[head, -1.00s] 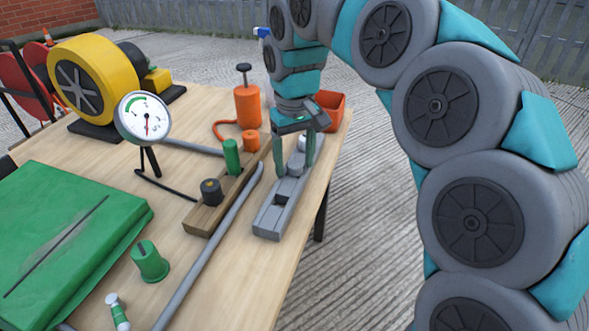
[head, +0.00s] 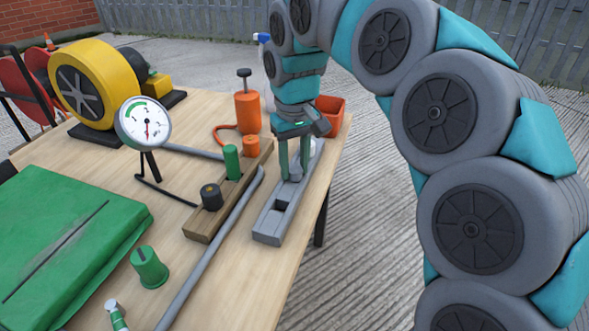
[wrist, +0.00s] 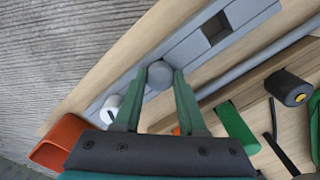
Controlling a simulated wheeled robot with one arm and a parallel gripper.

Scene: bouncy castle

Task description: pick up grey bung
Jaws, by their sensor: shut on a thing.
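The grey bung (wrist: 161,76) is a short round plug held between the two green fingers of my gripper (wrist: 160,84) in the wrist view. In the head view, the grey bung (head: 296,173) sits low between the fingertips of my gripper (head: 295,167), over the grey block (head: 269,228) with recesses. The gripper points down and is shut on the bung. Whether the bung is still in its recess or just clear of it I cannot tell.
A white plug (wrist: 112,102) stands close beside the fingers on the same block. A wooden rack (head: 199,225) with black, green and orange plugs lies to the left, with a grey pipe (head: 213,254) between. An orange bin (head: 330,107) is behind.

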